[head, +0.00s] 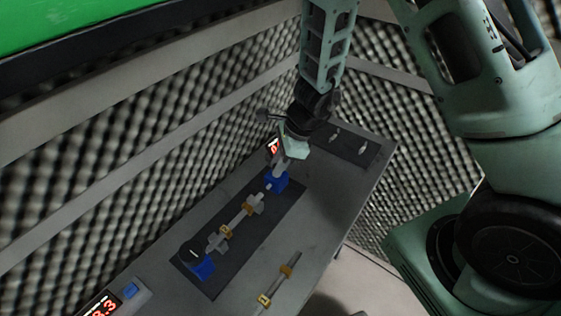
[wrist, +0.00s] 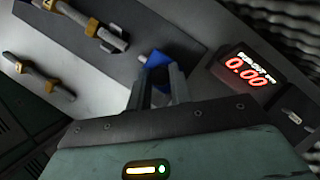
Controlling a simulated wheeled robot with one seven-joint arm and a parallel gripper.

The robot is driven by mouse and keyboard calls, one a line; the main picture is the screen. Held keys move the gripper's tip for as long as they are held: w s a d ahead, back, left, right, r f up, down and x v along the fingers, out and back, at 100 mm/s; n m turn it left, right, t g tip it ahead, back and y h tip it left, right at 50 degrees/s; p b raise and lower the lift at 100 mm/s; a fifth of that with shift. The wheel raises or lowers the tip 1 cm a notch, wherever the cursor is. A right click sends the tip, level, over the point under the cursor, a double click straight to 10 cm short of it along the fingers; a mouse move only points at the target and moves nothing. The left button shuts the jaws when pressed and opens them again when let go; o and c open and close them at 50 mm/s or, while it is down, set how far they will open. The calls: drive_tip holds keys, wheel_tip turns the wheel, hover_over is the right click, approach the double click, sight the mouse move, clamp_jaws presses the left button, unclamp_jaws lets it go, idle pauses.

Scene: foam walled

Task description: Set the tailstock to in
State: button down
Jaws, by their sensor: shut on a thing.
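The tailstock (head: 281,180) is a blue block at the far end of a dark base plate (head: 235,262) on the grey bench. The gripped part is mostly hidden by the fingers. A grey shaft with yellow collars (head: 240,217) lies along the base plate, between the tailstock and a blue headstock with a dark round disc (head: 203,266).
A display (wrist: 247,69) reading 0.00 stands beside the tailstock. A second shaft with yellow rings (head: 278,281) lies on the bench. A dark plate with small switches (head: 350,146) is at the far end. Another red display (head: 100,305) is at the near left, and foam walls surround the bench.

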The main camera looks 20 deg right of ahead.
drive_tip(key=shift+s+a+f+b, duration=0.15)
drive_tip(key=shift+s+a+b, duration=0.2)
drive_tip(key=shift+a, duration=0.3)
drive_tip(key=shift+s+a, duration=0.2)
drive_tip(key=shift+a, duration=0.05)
drive_tip(key=c, duration=1.3)
unclamp_jaws()
drive_tip(key=shift+o, duration=0.2)
drive_tip(key=shift+r, duration=0.2)
drive_tip(key=p+v, duration=0.3)
drive_tip(key=v, duration=1.4)
drive_tip(key=shift+d+p, duration=0.2)
drive_tip(key=shift+p, duration=0.15)
drive_tip(key=shift+r, duration=0.1)
